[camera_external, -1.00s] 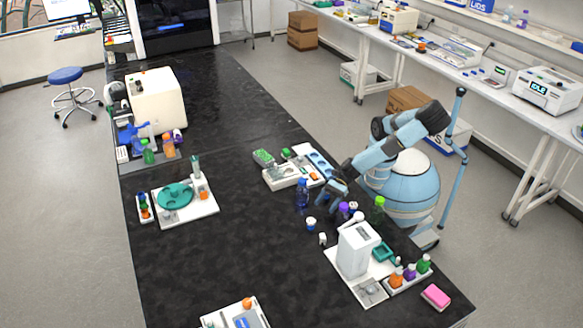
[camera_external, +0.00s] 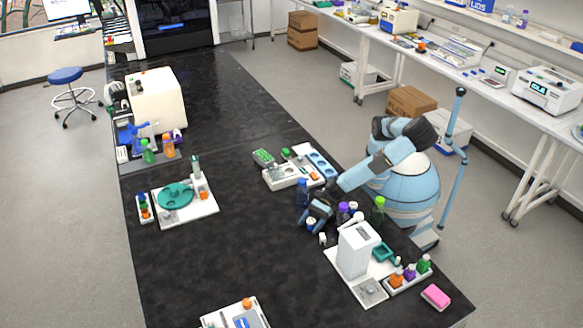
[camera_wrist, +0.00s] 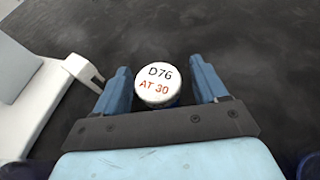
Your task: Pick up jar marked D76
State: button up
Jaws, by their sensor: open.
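The jar marked D76 (camera_wrist: 158,84) shows in the wrist view with a round white lid that reads "D76" and, in red, "AT 30". It stands between the fingertips of my gripper (camera_wrist: 160,88), which is open with a blue finger on each side. A small gap shows on both sides of the lid. In the external view my gripper (camera_external: 314,217) is low over the black bench, and the jar (camera_external: 311,224) is mostly hidden by it.
A blue bottle (camera_external: 302,190) stands just behind my gripper. Purple-capped (camera_external: 343,209) and green-capped (camera_external: 378,205) bottles stand to its right. A white instrument (camera_external: 357,250) stands in front of them.

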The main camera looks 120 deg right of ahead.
jog(key=shift+w+a+f, duration=0.2)
jog(key=shift+w, duration=0.3)
jog(key=shift+c, duration=0.4)
jog(key=c, duration=1)
jog(key=shift+r, duration=0.1)
